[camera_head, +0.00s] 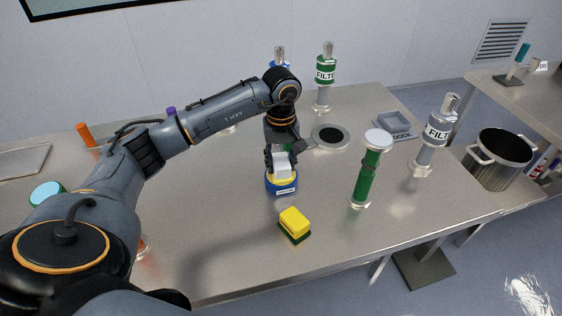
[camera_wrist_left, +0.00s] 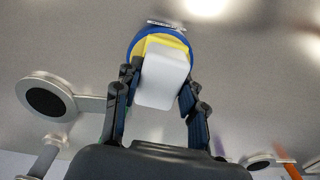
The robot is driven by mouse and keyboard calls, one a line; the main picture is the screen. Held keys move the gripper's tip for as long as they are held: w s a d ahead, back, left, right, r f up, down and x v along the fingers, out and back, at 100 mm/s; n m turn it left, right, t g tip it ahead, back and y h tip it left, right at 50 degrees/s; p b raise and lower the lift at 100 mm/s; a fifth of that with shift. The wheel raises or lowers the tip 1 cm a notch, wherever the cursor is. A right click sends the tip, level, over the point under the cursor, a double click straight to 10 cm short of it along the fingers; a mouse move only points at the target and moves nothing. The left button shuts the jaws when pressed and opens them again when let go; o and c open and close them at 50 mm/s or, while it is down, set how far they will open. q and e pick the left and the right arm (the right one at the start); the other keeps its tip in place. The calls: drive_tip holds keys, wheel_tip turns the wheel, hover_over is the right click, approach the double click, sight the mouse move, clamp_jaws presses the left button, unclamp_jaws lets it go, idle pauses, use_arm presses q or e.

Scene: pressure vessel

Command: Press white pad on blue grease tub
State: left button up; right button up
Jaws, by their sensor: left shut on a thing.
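The white pad (camera_head: 282,166) is a small white block held between the fingers of my left gripper (camera_head: 281,158). In the left wrist view the pad (camera_wrist_left: 162,76) sits between the two dark fingers of the gripper (camera_wrist_left: 160,90). The blue grease tub (camera_head: 282,184) stands on the table under the pad, with yellow inside its rim. In the left wrist view the tub (camera_wrist_left: 137,40) lies behind the pad, which hides part of it. The pad is over the yellow area; I cannot tell whether they touch. My right gripper is not in view.
A yellow and green sponge (camera_head: 294,223) lies in front of the tub. A green cylinder (camera_head: 367,174) with a white top stands to the right. A round grey ring (camera_head: 330,137), a grey dock tray (camera_head: 394,126) and filter bottles (camera_head: 435,135) are farther off.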

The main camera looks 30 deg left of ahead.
sight(281, 160)
use_arm(q)
drive_tip(key=shift+f, duration=0.1)
idle(0.3)
drive_tip(key=shift+r+p, duration=1.9)
drive_tip(key=shift+r, duration=1.7)
